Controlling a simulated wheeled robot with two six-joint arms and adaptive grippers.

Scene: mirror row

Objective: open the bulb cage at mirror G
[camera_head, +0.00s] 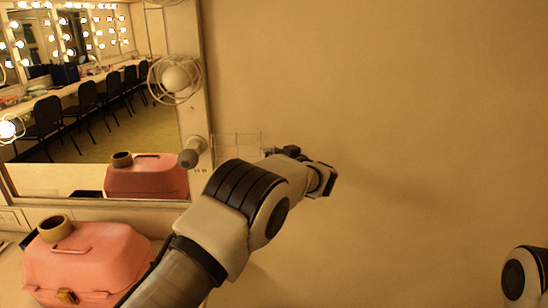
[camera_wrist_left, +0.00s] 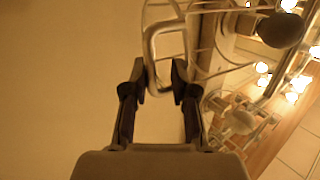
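A bare bulb (camera_head: 190,155), dull and unlit, sits on the right post of the mirror frame in the head view. Its wire cage (camera_head: 238,142) stands swung out to the right of it, clear of the bulb. My left gripper (camera_head: 272,152) is at the cage's right end, partly hidden by my own arm. The dark bulb (camera_wrist_left: 282,30) shows right of the cage (camera_wrist_left: 205,40). My right gripper is out of view.
Another caged bulb (camera_head: 175,78) sits higher on the same post. A pink case (camera_head: 90,260) with a tape roll (camera_head: 54,229) on top stands on the counter below the mirror (camera_head: 90,150). The wall (camera_head: 400,100) to the right is bare.

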